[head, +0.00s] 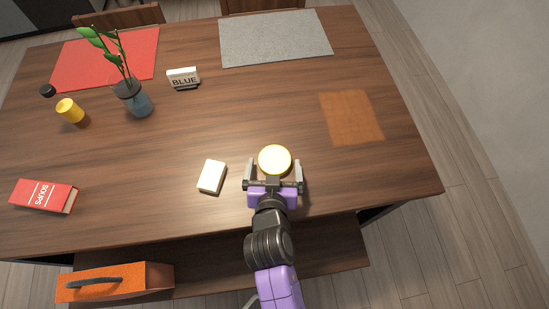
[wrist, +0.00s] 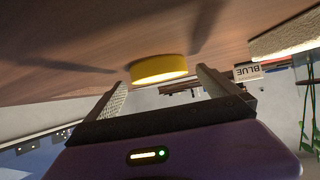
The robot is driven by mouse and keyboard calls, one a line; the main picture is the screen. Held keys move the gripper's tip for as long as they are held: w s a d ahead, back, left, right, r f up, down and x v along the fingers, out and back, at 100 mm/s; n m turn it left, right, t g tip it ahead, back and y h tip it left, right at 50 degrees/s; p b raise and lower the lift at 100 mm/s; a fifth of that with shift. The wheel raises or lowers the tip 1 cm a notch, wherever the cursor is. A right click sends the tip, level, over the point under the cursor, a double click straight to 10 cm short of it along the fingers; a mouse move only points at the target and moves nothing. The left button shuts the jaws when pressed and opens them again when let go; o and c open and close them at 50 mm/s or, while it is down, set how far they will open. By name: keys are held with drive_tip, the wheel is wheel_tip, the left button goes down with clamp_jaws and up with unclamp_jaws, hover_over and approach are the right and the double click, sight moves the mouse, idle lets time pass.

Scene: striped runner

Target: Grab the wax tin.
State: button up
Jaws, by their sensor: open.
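The wax tin (head: 275,159) is a round, low tin with a yellow side and a pale cream top, standing on the wooden table near its front edge. It also shows in the wrist view (wrist: 158,69), upside down, just beyond and between the fingers. My gripper (head: 274,172) is open, with one finger on each side of the tin's near part. I see no finger touching the tin. In the wrist view my gripper (wrist: 163,92) shows a gap between its fingers with nothing held.
A white block (head: 212,177) lies close to the left of my gripper. The table right of the tin is clear up to an orange patch (head: 351,118).

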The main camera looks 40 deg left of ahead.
drive_tip(key=shift+x, duration=0.95)
drive_tip(key=c, duration=1.5)
drive_tip(key=shift+r, duration=0.15)
